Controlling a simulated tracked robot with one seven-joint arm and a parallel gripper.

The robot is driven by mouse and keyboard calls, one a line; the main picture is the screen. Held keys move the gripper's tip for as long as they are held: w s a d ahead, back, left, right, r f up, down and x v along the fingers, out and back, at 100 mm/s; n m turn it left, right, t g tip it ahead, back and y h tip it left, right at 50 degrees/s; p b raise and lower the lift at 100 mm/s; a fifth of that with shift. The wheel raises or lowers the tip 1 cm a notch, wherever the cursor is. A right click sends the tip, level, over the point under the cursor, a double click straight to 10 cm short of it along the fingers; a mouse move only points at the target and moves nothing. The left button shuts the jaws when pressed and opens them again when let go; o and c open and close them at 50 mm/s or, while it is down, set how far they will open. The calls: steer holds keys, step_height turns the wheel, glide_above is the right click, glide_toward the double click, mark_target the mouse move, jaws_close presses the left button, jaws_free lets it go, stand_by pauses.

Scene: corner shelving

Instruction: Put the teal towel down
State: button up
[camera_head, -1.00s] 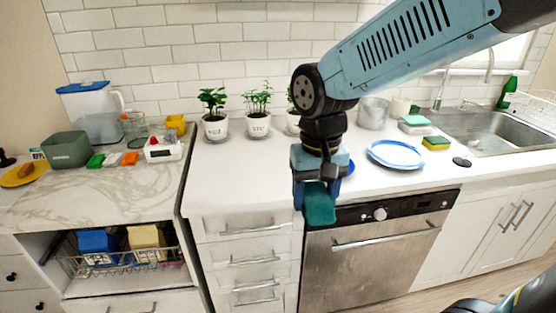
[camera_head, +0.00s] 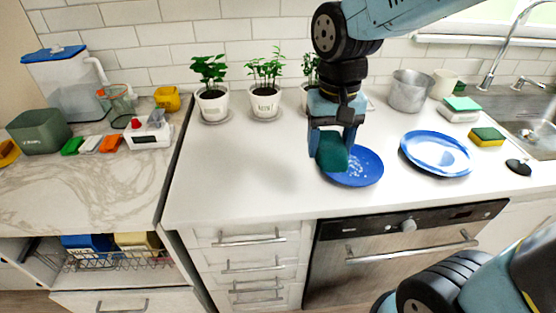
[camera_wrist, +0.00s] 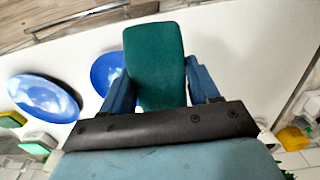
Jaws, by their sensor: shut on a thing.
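The teal towel (camera_head: 332,152) is a folded dark teal piece held between the fingers of my gripper (camera_head: 335,140). In the head view it hangs over the white counter (camera_head: 240,180), in front of the left part of a blue plate (camera_head: 366,168). I cannot tell whether it touches the plate or counter. In the wrist view the towel (camera_wrist: 155,62) stands out between the two blue fingers (camera_wrist: 160,85), with the counter and part of the blue plate (camera_wrist: 104,72) behind it.
A larger blue and white plate (camera_head: 436,153) lies to the right. Potted plants (camera_head: 264,98) and a metal pot (camera_head: 411,90) stand at the back. A yellow-green sponge (camera_head: 487,137) lies near the sink. The counter left of my gripper is clear.

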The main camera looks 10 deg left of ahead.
steer(key=w+a+f, duration=0.4)
steer(key=w+a, duration=0.1)
steer(key=a, duration=0.2)
glide_above(278, 169)
steer(key=f, duration=0.5)
steer(key=shift+s+d+f, duration=0.15)
steer(key=shift+s+d, duration=0.05)
steer(key=shift+s, duration=0.05)
steer(key=shift+w+a+f, duration=0.1)
steer(key=shift+a+f, duration=0.05)
steer(key=shift+f, duration=1.65)
steer(key=shift+f, duration=0.1)
steer(key=o, duration=0.9)
steer(key=shift+o, duration=0.2)
